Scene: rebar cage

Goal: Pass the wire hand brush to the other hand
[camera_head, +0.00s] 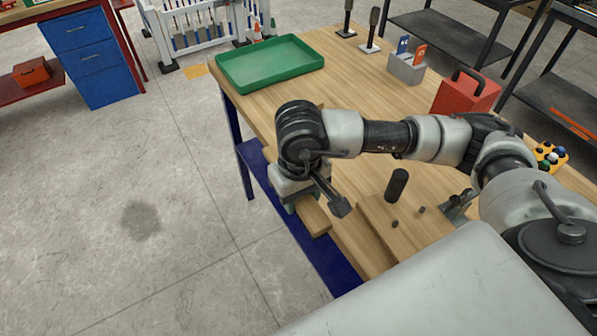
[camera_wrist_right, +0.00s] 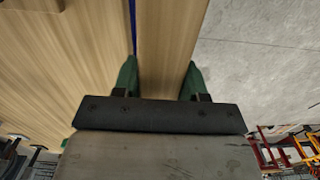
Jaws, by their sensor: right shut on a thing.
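The wire hand brush shows as a plain wooden block (camera_head: 314,220) at the near left edge of the workbench in the head view. In the right wrist view its wooden body (camera_wrist_right: 166,50) fills the space between the two green fingers. My right gripper (camera_head: 299,208) points down at the bench edge and is shut on the brush; it also shows in the right wrist view (camera_wrist_right: 160,80). Bristles are not visible, and my right wrist hides part of the brush. My left gripper is in neither view.
The wooden workbench (camera_head: 350,85) carries a green tray (camera_head: 271,64), a red box (camera_head: 466,92), a grey holder (camera_head: 406,68) and a wooden block with a black peg (camera_head: 398,186). Open concrete floor (camera_head: 130,200) lies left of the bench.

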